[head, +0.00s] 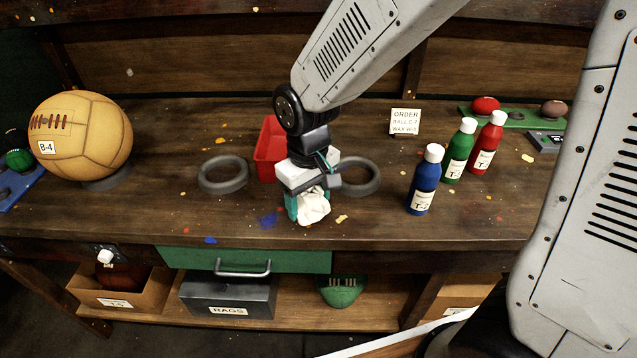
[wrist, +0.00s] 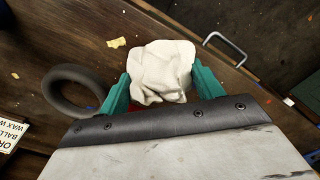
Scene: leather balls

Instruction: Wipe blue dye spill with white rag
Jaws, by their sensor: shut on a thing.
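My gripper (head: 308,206) points down over the bench and its teal fingers are shut on the white rag (head: 314,207). In the wrist view the crumpled rag (wrist: 161,72) sits between the two fingertips (wrist: 160,88). I cannot tell whether the rag touches the bench top. A blue dye spill (head: 268,218) lies on the bench just left of the rag, near the front edge. A smaller blue spot (head: 210,240) shows at the front edge further left. The main spill is not clearly seen in the wrist view.
Dark rings (head: 223,174) (head: 357,176) lie either side of a red bin (head: 270,150) behind my gripper. Blue (head: 424,182), green (head: 459,152) and red (head: 487,145) bottles stand to the right. A tan ball (head: 80,137) sits at left. A green drawer (head: 180,259) is below the front edge.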

